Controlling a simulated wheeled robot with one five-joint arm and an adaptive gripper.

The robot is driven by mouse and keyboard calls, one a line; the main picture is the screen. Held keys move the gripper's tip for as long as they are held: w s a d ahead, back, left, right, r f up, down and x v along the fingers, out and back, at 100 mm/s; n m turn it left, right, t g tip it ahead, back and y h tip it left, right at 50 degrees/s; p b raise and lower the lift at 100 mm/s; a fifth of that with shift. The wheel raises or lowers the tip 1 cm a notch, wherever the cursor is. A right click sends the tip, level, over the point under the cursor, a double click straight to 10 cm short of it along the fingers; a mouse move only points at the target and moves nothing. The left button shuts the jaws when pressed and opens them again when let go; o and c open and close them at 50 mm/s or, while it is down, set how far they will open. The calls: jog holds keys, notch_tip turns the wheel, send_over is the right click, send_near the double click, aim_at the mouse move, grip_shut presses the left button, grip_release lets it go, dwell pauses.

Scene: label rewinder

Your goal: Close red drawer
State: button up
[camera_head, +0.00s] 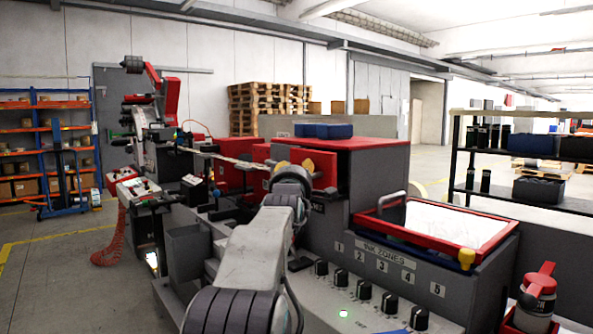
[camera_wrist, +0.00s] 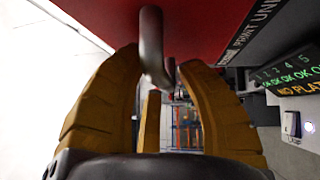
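In the head view, a red drawer front (camera_head: 324,168) stands at the grey machine, just beyond my gripper. My gripper (camera_head: 294,164), with yellow fingers, is in front of this red face and partly covers it. In the wrist view, the red face (camera_wrist: 205,22) fills the top, and a curved grey metal handle (camera_wrist: 151,40) comes down from it. The handle lies between the parted fingertips of my gripper (camera_wrist: 160,60). The fingers look open around it; whether either one touches it I cannot tell. How far the drawer stands out is partly hidden by my arm.
Another red box-like part (camera_head: 235,176) is farther back on the machine. A red-rimmed open bin (camera_head: 478,258) and a row of black knobs (camera_head: 364,290) are at the right. A red-capped bottle (camera_head: 536,300) stands at the lower right. Free floor (camera_head: 60,275) lies at the left.

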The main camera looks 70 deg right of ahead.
jog(key=shift+o, duration=0.2)
jog(key=shift+a, duration=0.1)
grip_shut()
